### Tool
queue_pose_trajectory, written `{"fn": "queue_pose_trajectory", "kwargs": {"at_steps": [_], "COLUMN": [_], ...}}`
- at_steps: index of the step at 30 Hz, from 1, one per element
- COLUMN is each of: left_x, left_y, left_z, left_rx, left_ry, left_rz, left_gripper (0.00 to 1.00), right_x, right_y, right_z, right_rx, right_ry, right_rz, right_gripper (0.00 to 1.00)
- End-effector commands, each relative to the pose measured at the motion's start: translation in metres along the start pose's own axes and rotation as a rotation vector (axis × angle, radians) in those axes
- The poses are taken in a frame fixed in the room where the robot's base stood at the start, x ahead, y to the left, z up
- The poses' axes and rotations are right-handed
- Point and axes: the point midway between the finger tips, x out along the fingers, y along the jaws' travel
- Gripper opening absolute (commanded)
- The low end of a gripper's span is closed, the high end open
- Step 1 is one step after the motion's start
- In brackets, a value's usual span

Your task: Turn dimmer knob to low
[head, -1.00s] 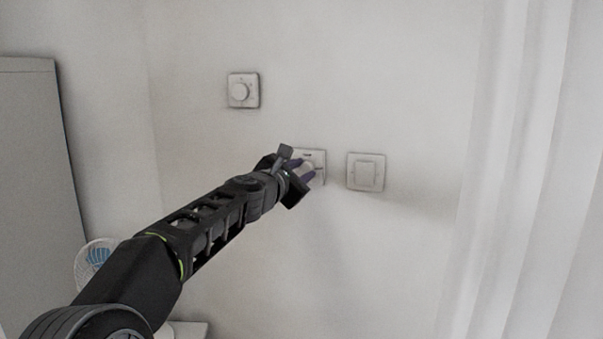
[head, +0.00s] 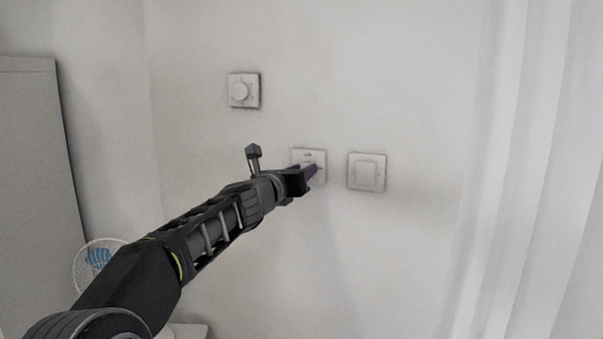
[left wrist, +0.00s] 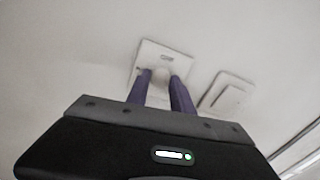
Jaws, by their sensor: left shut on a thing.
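A white square wall plate (head: 318,154) with a small dark label holds the dimmer knob, which my fingers mostly hide in the head view. My left gripper (head: 313,169) reaches it from the lower left. In the left wrist view the same plate is tilted, with the pale round knob (left wrist: 160,76) between the two purple fingers of my left gripper (left wrist: 161,80). The fingers are shut on the knob, one on each side. The knob's exact setting cannot be read. My right gripper is not in view.
A flat rocker switch (head: 366,172) is close on the right. A white curtain (head: 530,170) hangs at the right, and a small fan (head: 97,258) stands low at the left.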

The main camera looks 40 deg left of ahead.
Motion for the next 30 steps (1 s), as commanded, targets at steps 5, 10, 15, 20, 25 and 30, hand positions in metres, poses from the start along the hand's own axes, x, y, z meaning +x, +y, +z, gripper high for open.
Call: {"fn": "queue_pose_trajectory", "kwargs": {"at_steps": [5,10,15,20,25,30], "left_x": [0.0004,0.0004,0.0004,0.0004,0.0002,0.0001], "left_y": [0.0002,0.0001,0.0001,0.0001,0.0000,-0.0001], "left_z": [-0.0025,-0.0026,-0.0027,-0.0025,-0.0016,-0.0009], "left_rx": [-0.042,-0.052,-0.051,-0.051,-0.050,-0.050], "left_ry": [0.001,0.000,0.000,0.000,-0.001,-0.002], "left_rz": [0.000,-0.001,-0.001,-0.001,-0.001,-0.001], "left_gripper": [0.00,0.00,0.00,0.34,0.48,0.49], "right_x": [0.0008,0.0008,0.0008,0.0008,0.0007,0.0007], "right_y": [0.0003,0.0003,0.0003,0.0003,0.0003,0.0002], "right_z": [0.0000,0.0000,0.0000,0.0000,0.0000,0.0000], "right_rx": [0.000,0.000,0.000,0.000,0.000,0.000], "right_ry": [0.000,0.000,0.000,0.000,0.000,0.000], "right_rz": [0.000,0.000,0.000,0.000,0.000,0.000], "right_gripper": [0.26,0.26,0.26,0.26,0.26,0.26]}}
